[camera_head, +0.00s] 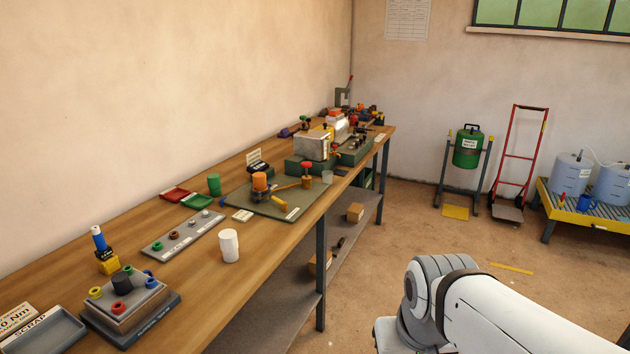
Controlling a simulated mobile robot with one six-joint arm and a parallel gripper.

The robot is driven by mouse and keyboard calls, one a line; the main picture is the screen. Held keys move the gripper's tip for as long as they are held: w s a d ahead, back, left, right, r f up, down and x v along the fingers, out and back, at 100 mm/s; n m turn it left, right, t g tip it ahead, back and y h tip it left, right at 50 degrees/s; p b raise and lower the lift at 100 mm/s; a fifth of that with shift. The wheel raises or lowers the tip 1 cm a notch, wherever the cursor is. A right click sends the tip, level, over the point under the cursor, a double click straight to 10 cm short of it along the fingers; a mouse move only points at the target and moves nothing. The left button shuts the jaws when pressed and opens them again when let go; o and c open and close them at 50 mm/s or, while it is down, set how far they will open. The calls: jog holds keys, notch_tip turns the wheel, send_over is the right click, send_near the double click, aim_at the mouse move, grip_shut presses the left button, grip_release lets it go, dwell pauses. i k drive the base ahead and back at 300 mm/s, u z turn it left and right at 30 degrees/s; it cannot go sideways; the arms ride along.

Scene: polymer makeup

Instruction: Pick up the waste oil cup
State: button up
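No cup in view carries a label that I can read as waste oil. A white cylindrical cup (229,246) stands upright near the front edge of the workbench (262,258). A blue cup-like vessel (585,203) sits on the yellow-framed grated platform (590,224) at the far right. I cannot tell which of these is the waste oil cup. My white arm shows at the lower right, away from all three; my gripper is out of view.
A green drum (466,149) hangs in a stand by the back wall, beside a red hand truck (522,160). Fixtures, trays and tools crowd the bench. A lower shelf (275,318) holds a few items. The floor (430,230) between bench and platform is mostly clear.

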aim_at(327, 178)
jog(key=u, duration=0.05)
jog(key=i, duration=0.95)
jog(key=z, duration=0.3)
jog(key=i, duration=1.15)
jog(key=z, duration=0.45)
jog(key=k, duration=0.95)
jog(key=z, duration=0.15)
jog(key=i, duration=0.95)
jog(key=u, duration=0.05)
